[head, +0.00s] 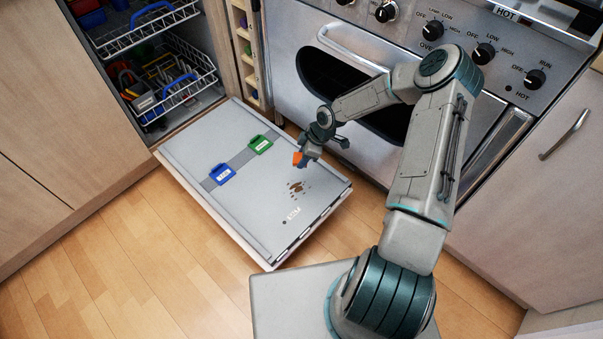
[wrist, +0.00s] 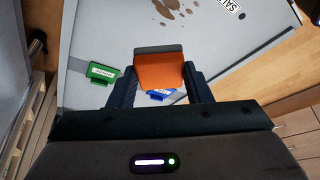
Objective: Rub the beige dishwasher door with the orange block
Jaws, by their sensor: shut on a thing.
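The dishwasher door (head: 250,195) lies folded down, its grey inner face up and a pale beige front edge below. Brown stains (head: 297,187) mark this face near its right side; they also show at the top of the wrist view (wrist: 168,10). My gripper (head: 305,156) is over the door, behind the stains in the head view. It is shut on the orange block (head: 298,159). In the wrist view the orange block (wrist: 160,73), with a grey band on its far end, sits between the two fingers. Whether the block touches the door, I cannot tell.
A blue clip (head: 222,174) and a green clip (head: 260,145) sit on a grey strip across the door. The open dishwasher with racks (head: 165,80) is behind left. The range cooker (head: 300,30) stands close behind my arm. Wooden floor in front is clear.

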